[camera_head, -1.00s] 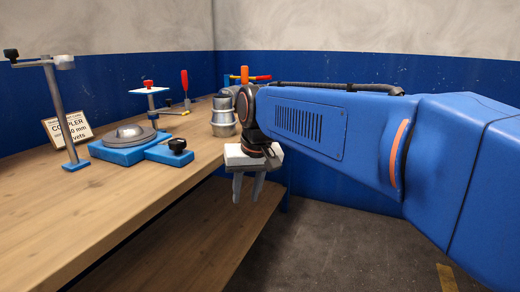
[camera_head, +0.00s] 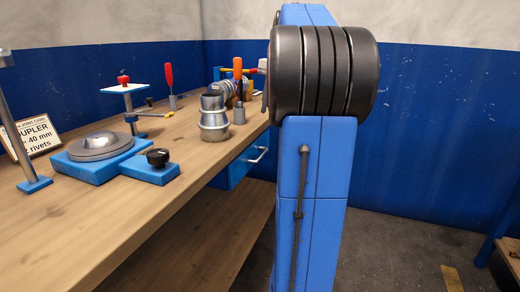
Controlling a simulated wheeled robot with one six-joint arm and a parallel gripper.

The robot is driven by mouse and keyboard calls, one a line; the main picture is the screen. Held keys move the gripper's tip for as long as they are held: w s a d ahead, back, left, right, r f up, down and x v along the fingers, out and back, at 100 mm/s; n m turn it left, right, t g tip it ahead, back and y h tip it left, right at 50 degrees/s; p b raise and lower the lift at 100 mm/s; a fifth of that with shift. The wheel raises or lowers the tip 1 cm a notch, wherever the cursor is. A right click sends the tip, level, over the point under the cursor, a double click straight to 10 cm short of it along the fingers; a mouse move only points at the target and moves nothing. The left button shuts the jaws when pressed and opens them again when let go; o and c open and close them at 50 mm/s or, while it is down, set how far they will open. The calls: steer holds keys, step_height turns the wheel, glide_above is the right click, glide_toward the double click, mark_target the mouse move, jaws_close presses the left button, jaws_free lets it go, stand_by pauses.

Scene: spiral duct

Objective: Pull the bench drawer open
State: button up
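The bench drawer (camera_head: 239,171) is blue and sits under the bench top, to the left of my arm. Its pale bar handle (camera_head: 257,155) sticks out from the front. The drawer front looks close to flush under the bench edge, so it appears closed. My arm stands upright in the middle of the view, just right of the drawer, and covers what lies behind it. My gripper is not visible; it is hidden by the arm or out of the picture.
The wooden bench top (camera_head: 110,215) holds metal duct fittings (camera_head: 213,120), a blue fixture with a metal disc (camera_head: 100,150), a red-handled tool (camera_head: 169,77) and a card (camera_head: 35,135). A lower shelf (camera_head: 215,245) is below. Floor is open at right; another blue-legged bench (camera_head: 500,235) stands at the right edge.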

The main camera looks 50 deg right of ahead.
mark_target(262, 155)
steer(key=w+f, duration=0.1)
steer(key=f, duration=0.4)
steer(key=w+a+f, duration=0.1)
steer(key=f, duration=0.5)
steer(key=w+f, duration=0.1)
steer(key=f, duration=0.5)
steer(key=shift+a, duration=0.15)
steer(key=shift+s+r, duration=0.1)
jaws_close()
